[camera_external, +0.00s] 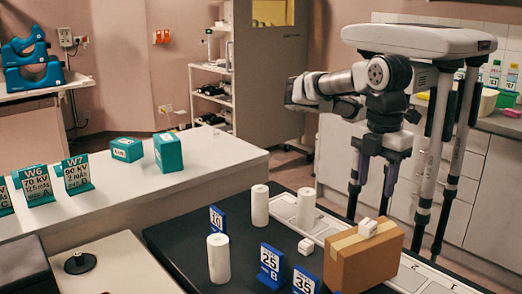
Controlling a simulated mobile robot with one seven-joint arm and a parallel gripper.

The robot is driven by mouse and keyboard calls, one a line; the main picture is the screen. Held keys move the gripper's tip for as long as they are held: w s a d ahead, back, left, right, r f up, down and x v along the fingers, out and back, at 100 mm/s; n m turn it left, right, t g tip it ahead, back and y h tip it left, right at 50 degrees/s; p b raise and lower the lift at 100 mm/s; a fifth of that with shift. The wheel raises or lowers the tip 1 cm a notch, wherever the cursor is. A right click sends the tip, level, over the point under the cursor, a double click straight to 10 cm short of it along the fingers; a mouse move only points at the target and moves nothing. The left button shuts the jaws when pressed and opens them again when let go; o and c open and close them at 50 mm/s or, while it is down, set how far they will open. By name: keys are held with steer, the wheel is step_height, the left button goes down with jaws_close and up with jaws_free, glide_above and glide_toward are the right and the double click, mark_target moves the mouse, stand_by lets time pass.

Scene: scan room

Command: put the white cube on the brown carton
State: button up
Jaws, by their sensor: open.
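A small white cube (367,228) rests on top of the brown carton (364,260), near the middle of its upper face. The carton stands at the right part of the dark table, with a lighter tape strip along its top. My gripper (369,205) points down above the cube, its two fingers apart and empty. It appears clear of the cube, though the exact depth gap is hard to tell. Another small white block (306,246) with dark marks sits on the table left of the carton.
White rolls (260,206) stand on the dark table (185,245), left of the carton. Blue number signs (271,264) stand near the front, close to the carton. A white counter (205,165) with teal boxes (168,151) lies behind at left.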

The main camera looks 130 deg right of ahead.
step_height(320, 180, up, 3)
steer(key=shift+f, duration=0.1)
stand_by(0.5)
